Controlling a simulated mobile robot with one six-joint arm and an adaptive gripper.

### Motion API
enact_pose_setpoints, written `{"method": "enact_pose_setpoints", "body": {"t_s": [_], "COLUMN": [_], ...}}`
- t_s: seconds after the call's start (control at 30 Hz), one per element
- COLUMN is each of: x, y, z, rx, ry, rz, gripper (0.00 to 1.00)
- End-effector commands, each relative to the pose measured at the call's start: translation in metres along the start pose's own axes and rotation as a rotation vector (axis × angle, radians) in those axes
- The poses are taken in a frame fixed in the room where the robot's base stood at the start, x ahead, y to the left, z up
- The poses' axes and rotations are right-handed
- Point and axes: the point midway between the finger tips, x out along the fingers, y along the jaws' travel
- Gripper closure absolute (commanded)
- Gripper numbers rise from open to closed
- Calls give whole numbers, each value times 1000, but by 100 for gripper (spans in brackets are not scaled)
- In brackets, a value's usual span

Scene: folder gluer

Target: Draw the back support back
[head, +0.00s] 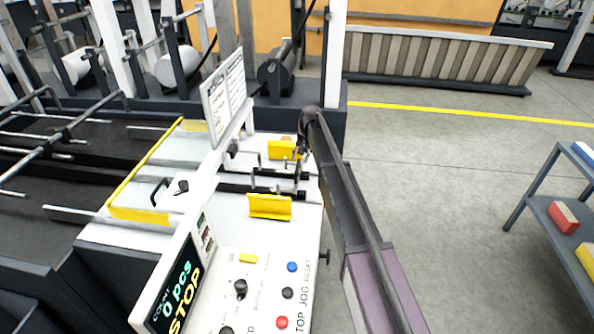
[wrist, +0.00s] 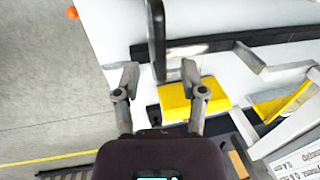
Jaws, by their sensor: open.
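My gripper (head: 303,148) is over the right side of the white machine bed, at the far end of my arm. In the wrist view its two fingers (wrist: 159,70) are apart, and a dark upright bar (wrist: 156,35) shows between them; I cannot tell whether they touch it. A yellow angled plate (wrist: 190,99) lies beside the right finger; it also shows in the head view (head: 281,150), partly hidden by my gripper. A second yellow plate (head: 270,206) stands nearer the control panel. No label shows which part is the back support.
Dark cross rails (head: 238,188) run over the bed. A white sign board (head: 223,97) stands left of my gripper. The control panel (head: 255,290) with knobs and buttons is in front. A blue-grey shelf (head: 545,205) stands at right; the floor between is clear.

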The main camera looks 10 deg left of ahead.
Motion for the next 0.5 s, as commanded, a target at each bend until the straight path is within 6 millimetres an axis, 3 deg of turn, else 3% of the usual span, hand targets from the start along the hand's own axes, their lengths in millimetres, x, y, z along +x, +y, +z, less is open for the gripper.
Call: {"method": "enact_pose_setpoints", "body": {"t_s": [0.1,0.5], "x": [14,40], "y": [1,1], "z": [0,0], "rx": [0,1], "ry": [0,0], "rz": [0,0], "gripper": [46,46]}}
